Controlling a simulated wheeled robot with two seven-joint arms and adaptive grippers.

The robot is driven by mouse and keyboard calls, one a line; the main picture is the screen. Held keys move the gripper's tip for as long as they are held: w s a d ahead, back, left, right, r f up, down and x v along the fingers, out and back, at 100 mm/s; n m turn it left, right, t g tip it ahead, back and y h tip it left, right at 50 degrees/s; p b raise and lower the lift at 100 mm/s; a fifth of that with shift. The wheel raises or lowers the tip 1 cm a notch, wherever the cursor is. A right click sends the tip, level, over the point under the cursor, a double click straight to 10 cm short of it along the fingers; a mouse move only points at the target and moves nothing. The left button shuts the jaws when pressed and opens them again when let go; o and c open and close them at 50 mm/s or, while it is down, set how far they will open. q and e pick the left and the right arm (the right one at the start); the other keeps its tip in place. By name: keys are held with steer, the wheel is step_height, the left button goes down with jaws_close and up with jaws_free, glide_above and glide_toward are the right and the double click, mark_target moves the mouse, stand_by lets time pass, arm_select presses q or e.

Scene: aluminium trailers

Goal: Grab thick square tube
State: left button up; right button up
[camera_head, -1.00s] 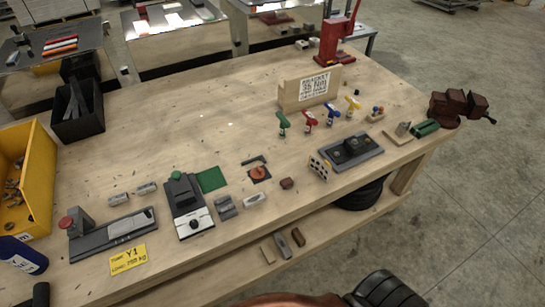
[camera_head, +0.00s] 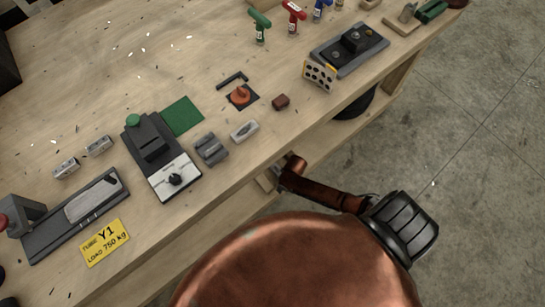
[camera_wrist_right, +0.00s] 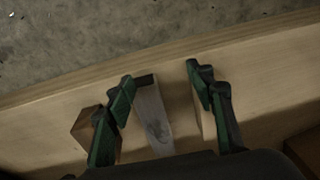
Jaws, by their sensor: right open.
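In the right wrist view my right gripper (camera_wrist_right: 168,80) is open over the lower shelf. A long grey bar (camera_wrist_right: 155,120), seemingly the square tube, lies between its two green fingers, nearer the left finger. I cannot tell whether that finger touches it, and the bar's near end is hidden by the gripper body. In the head view my copper right arm (camera_head: 330,194) reaches under the bench edge, and its gripper and the bar are hidden there. My left gripper is not in view.
A wooden block (camera_wrist_right: 85,128) sits on the shelf (camera_wrist_right: 270,75) just outside the left finger. A dark brown piece (camera_wrist_right: 306,146) is at the lower right. The bench top (camera_head: 150,75) overhangs the arm and carries a black device (camera_head: 150,145) and several small parts.

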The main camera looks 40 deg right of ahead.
step_height(320, 180, up, 4)
steer(key=b, duration=0.1)
glide_above(278, 170)
steer(key=shift+a+f+g+h, duration=0.15)
steer(key=shift+a+g+h, duration=0.15)
steer(key=shift+h, duration=0.1)
steer(key=shift+w+d+f+b, duration=0.1)
steer(key=shift+f+b, duration=0.1)
steer(key=shift+b, duration=0.2)
steer(key=shift+f+b, duration=0.35)
steer(key=shift+f, duration=0.75)
step_height(278, 170, down, 5)
steer(key=b, duration=0.3)
steer(key=shift+d+r+b, duration=0.15)
steer(key=shift+r+b, duration=0.05)
steer(key=shift+b, duration=0.1)
steer(key=shift+f, duration=0.15)
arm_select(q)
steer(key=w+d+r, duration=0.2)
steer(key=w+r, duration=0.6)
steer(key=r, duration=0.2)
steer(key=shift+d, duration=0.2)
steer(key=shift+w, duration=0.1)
arm_select(e)
steer(key=c, duration=1.3)
